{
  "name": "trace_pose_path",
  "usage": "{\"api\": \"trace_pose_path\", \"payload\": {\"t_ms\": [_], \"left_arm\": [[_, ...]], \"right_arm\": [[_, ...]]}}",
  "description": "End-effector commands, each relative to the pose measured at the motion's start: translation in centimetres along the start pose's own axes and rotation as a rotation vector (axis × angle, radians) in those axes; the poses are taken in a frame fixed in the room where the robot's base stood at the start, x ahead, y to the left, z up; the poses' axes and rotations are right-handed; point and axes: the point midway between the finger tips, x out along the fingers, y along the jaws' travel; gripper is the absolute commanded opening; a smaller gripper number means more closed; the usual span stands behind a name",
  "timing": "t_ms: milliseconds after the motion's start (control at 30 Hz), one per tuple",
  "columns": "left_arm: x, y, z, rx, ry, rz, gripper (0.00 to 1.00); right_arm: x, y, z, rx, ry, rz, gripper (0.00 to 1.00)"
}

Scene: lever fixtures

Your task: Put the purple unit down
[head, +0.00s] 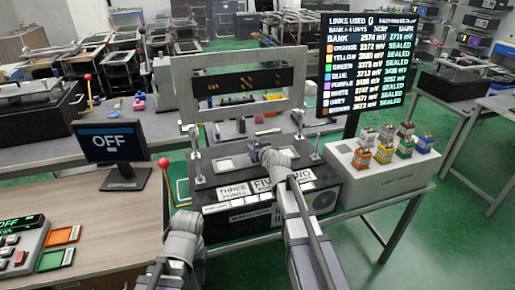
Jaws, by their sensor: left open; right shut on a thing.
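My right gripper (264,153) is shut at the top of the black fixture (232,180), beside its light square plates. It holds what looks like the purple unit, which is almost wholly hidden by the gripper. I cannot tell whether the unit touches the fixture. My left gripper (186,222) is open and empty, in front of the fixture's left front corner, with its fingertips hard to make out.
A grey box (345,180) at the right carries several coloured units (384,154). A grey frame (240,85) stands behind the fixture. A red-knobbed lever (164,163) and a monitor reading OFF (108,142) are at the left. A status board (367,67) stands behind right.

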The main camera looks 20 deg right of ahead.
Motion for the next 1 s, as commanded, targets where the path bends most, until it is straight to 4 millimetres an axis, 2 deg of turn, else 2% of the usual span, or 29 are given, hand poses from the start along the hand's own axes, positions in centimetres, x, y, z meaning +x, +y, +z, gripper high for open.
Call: {"api": "trace_pose_path", "payload": {"t_ms": [33, 67, 300, 733, 867, 1000], "left_arm": [[0.3, 0.0, 0.0, 0.000, 0.000, 0.000, 0.50], [0.2, 0.0, 0.0, 0.000, 0.000, 0.000, 0.50], [0.2, 0.0, 0.0, 0.000, 0.000, 0.000, 0.50], [-0.3, 0.0, 0.0, 0.000, 0.000, 0.000, 0.50], [-0.9, -0.1, 0.1, 0.000, 0.000, 0.000, 0.50], [-1.8, -0.2, 0.1, 0.000, 0.000, 0.000, 0.50]], "right_arm": [[0.1, 0.0, 0.3, 0.000, 0.001, 0.000, 0.00], [0.1, 0.0, 0.2, 0.000, 0.000, 0.000, 0.62], [0.1, 0.0, 0.2, 0.000, 0.000, 0.000, 0.89], [-0.3, 0.0, -0.3, 0.000, 0.000, 0.000, 0.90], [-1.9, 0.0, -0.2, 0.000, 0.000, 0.001, 0.90], [-4.4, 0.0, -0.3, 0.000, 0.000, 0.001, 0.90]]}}
